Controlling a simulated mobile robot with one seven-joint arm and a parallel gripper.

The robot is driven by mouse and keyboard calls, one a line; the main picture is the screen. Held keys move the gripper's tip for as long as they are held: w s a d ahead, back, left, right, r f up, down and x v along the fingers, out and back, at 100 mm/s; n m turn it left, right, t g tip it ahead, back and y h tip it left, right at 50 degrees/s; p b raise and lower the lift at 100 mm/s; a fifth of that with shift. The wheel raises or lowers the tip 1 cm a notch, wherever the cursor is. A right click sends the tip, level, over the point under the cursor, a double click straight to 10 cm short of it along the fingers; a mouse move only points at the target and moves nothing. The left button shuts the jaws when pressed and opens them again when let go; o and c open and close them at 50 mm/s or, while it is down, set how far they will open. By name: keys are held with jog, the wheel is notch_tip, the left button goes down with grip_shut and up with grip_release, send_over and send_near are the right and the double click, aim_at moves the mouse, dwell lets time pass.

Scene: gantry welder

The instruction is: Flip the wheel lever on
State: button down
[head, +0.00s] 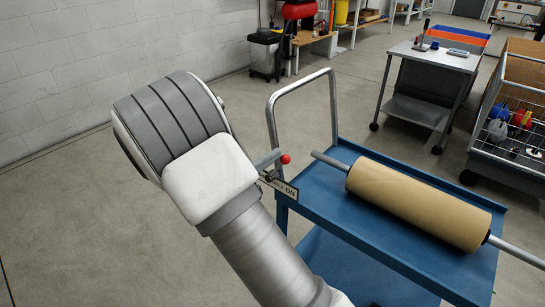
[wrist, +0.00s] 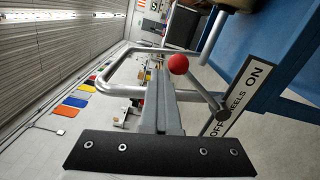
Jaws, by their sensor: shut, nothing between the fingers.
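The wheel lever is a thin grey rod with a red ball knob (head: 285,159), mounted at the corner of a blue cart. In the wrist view the red knob (wrist: 179,64) is just beyond my gripper's fingertips, and the rod (wrist: 203,91) slopes down right to a dark pivot. In the head view my arm hides part of the gripper and label. I cannot tell whether the fingers touch the knob.
The blue cart (head: 345,218) carries a brown roll (head: 418,203) on a metal shaft and has a tubular handle (head: 301,87). A grey table (head: 433,56) and a wire cage cart (head: 513,115) stand at the right. Open floor lies left of the cart.

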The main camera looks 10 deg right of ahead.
jog(key=shift+s+d+f, duration=0.15)
jog(key=shift+s+d, duration=0.05)
jog(key=s+a+r+p, duration=0.3)
jog(key=a, duration=0.8)
jog(key=shift+s+p, duration=0.15)
jog(key=shift+p, duration=0.25)
jog(key=shift+r, duration=0.15)
